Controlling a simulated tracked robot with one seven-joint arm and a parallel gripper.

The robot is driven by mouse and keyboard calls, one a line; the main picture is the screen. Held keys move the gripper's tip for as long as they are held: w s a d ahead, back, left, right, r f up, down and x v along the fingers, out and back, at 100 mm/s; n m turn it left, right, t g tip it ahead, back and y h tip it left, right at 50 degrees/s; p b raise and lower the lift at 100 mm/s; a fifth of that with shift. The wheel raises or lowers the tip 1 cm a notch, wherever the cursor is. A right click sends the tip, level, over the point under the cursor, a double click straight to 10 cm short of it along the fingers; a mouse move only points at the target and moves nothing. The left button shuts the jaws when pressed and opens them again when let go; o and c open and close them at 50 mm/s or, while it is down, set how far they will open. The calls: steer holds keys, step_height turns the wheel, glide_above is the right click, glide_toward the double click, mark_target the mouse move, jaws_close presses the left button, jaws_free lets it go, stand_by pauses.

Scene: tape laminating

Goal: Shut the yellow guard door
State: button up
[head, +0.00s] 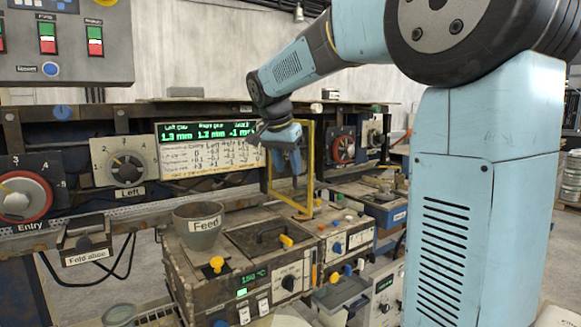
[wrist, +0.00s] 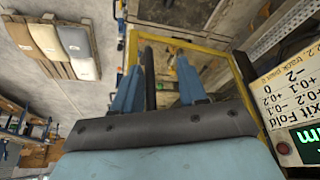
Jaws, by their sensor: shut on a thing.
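The yellow guard door (head: 311,165) is an open rectangular frame that stands upright behind the machine boxes, to the right of the green display. In the wrist view its yellow bars (wrist: 215,50) run across beyond my fingers and down the right side. My gripper (head: 287,163) points down at the door frame. In the wrist view my gripper (wrist: 160,85) has its two blue fingers some way apart, with a dark bar (wrist: 149,75) beside the left one. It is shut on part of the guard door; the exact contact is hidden.
The green display board (head: 208,150) is close to the left of my gripper. The Feed cup (head: 200,225) and boxes with yellow and blue knobs stand below. A red-ringed dial (head: 344,149) is just right of the door. Pallet sacks (wrist: 65,45) lie on the floor.

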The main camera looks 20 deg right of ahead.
steer(key=v, duration=1.5)
steer(key=shift+s+d, duration=0.2)
steer(key=shift+d, duration=0.05)
stand_by(1.1)
steer(key=shift+r, duration=0.15)
steer(key=v, duration=1.3)
steer(key=shift+s+r, duration=0.15)
steer(key=shift+a, duration=0.15)
steer(key=shift+o, duration=1.4)
steer(key=w+d+f+m, duration=0.1)
steer(key=w+f+m, duration=0.1)
steer(key=f, duration=0.5)
steer(key=w+d+f+m+g, duration=0.1)
steer(key=w+d+f+m, duration=0.1)
steer(key=w+f, duration=0.2)
step_height(320, 180, down, 3)
steer(key=shift+r+h, duration=0.1)
steer(key=shift+h, duration=0.3)
steer(key=x, duration=1.3)
steer(key=shift+d+f, duration=0.25)
steer(key=shift+f, duration=0.05)
